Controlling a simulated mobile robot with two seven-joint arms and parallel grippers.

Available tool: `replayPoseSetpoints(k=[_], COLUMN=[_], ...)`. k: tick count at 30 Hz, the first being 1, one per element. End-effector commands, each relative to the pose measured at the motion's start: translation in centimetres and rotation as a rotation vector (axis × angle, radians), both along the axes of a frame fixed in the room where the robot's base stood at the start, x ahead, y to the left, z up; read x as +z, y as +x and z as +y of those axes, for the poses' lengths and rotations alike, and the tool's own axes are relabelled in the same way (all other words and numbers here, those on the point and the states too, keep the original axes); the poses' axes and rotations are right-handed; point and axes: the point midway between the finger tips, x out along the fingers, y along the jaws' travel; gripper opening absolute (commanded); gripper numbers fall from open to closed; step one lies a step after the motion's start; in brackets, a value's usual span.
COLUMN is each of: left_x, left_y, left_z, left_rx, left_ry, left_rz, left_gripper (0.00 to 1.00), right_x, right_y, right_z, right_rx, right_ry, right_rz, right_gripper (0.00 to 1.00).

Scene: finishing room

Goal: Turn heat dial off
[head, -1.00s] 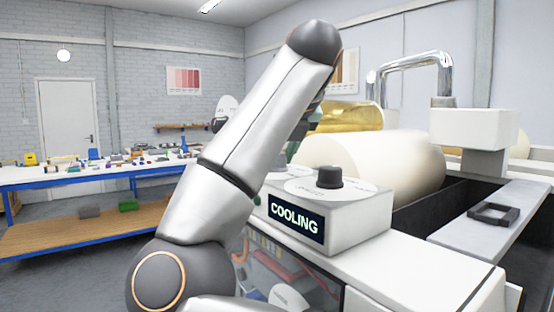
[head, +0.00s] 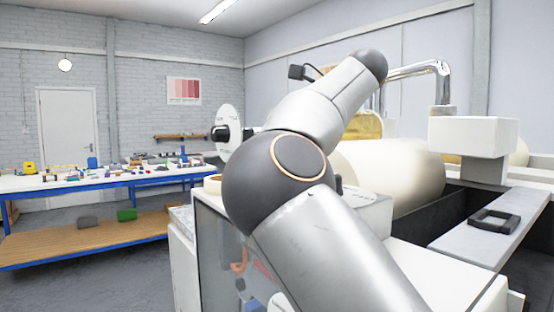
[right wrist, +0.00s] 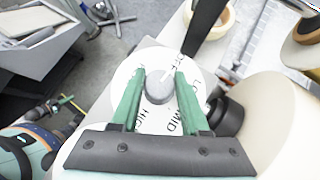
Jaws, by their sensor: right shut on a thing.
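In the right wrist view, the heat dial is a round grey knob (right wrist: 158,86) on a white disc (right wrist: 125,78) lettered HIGH, MID, LOW and OFF. A pale mark on the knob's top runs up and right, toward the OFF lettering. My right gripper (right wrist: 159,90) has green fingers shut on the knob, one on each side. My left gripper is not in view.
A cream roll (head: 395,178) lies behind the box. A chrome pipe (head: 442,80) arches above a white block (head: 470,135). A black square frame (head: 494,219) sits on the grey ledge at right. A blue-edged workbench (head: 60,182) stands at left, with open floor before it.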

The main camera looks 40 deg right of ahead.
Motion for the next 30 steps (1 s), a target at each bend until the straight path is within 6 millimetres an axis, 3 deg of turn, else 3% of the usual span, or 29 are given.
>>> replayPoseSetpoints(k=[9,23,24,30], left_x=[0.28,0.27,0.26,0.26], left_y=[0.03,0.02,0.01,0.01], left_z=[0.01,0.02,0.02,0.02], left_rx=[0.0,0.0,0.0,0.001], left_ry=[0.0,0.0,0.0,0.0], left_rz=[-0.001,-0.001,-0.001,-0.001], left_gripper=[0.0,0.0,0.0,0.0], right_x=[-0.08,-0.18,-0.19,-0.15], right_y=[-0.02,0.0,-0.01,0.0], right_z=[0.03,0.08,0.09,0.05], right_rx=[0.097,0.113,0.113,0.111], right_ry=[0.003,0.004,0.004,0.002], right_rz=[0.005,0.007,0.007,0.005], right_gripper=[0.0,0.0,0.46,0.69])
